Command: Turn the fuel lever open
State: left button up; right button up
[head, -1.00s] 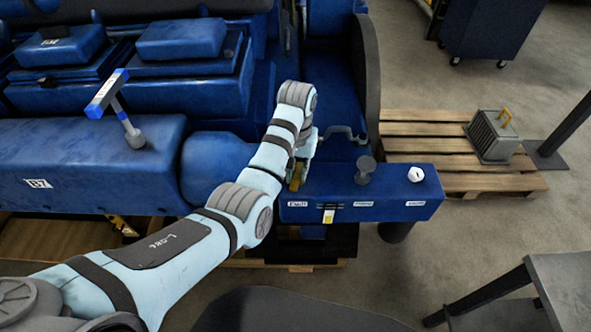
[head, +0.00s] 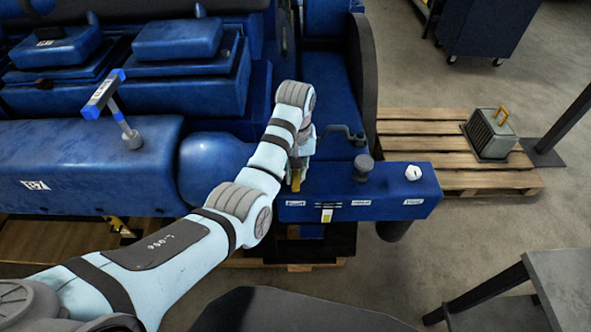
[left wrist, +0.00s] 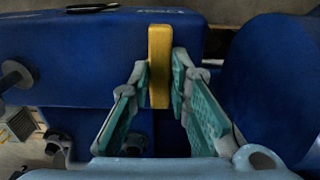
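The fuel lever is a yellow bar (head: 296,181) at the left end of the blue control box (head: 390,188), partly covered by my left gripper (head: 298,163) in the head view. In the left wrist view the yellow lever (left wrist: 159,65) stands upright between the two fingertips of my left gripper (left wrist: 160,75). The lever's pivot is hidden. My right gripper does not show.
A grey round knob (head: 363,168) and a white knob (head: 413,173) sit on the box to the right. A grey crank-like handle (head: 343,133) is behind. The blue engine (head: 90,160) fills the left. A pallet (head: 450,150) lies at right.

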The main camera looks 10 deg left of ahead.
pick_arm(q)
jog(key=o, duration=0.4)
